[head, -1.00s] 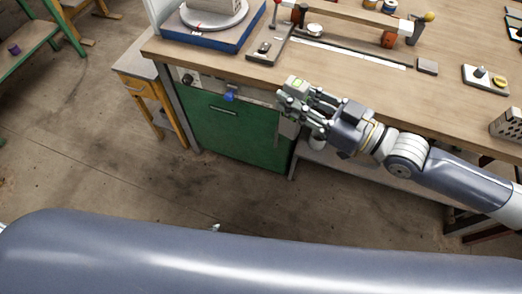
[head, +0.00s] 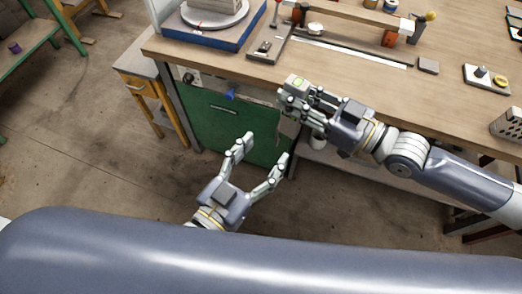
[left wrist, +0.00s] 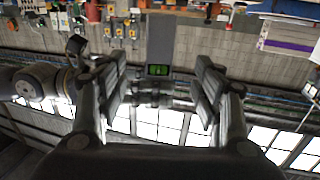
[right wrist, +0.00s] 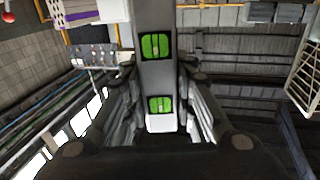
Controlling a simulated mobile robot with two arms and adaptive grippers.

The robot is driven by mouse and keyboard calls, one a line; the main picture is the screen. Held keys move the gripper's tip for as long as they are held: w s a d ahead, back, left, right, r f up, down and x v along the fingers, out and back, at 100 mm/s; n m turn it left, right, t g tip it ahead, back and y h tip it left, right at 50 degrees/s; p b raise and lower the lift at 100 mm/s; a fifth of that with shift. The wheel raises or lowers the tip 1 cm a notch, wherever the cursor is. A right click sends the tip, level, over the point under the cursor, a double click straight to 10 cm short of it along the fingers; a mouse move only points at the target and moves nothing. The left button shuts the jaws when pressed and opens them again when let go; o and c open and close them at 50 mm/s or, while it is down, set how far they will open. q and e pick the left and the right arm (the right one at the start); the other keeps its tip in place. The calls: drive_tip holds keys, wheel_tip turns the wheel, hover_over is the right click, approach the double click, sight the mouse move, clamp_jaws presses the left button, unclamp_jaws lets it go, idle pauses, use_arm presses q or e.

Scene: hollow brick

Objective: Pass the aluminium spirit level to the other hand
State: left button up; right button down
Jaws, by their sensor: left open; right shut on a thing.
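The aluminium spirit level is a grey bar with green vials. In the head view its vial end (head: 297,83) shows at my right gripper (head: 287,101), in front of the bench edge. My right gripper is shut on it. The right wrist view shows the level (right wrist: 155,76) running between the fingers, with two green vials and a pale end. My left gripper (head: 265,148) is open and empty, below and left of the right one, fingers towards the bench. In the left wrist view the level (left wrist: 160,42) appears between the open fingers, apart from them; its depth is hard to tell.
The wooden workbench (head: 350,88) lies behind the right gripper, with a green cabinet (head: 225,115) beneath it. Open floor lies left of the left gripper.

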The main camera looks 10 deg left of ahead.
sight(289, 118)
use_arm(q)
drive_tip(key=x, duration=0.4)
drive_tip(key=r+x, duration=0.1)
drive_tip(key=x, duration=0.7)
drive_tip(key=shift+r, duration=0.35)
drive_tip(key=c, duration=1.3)
drive_tip(key=shift+c, duration=0.2)
use_arm(e)
drive_tip(key=c, duration=1.2)
unclamp_jaws()
drive_tip(key=shift+c, duration=0.2)
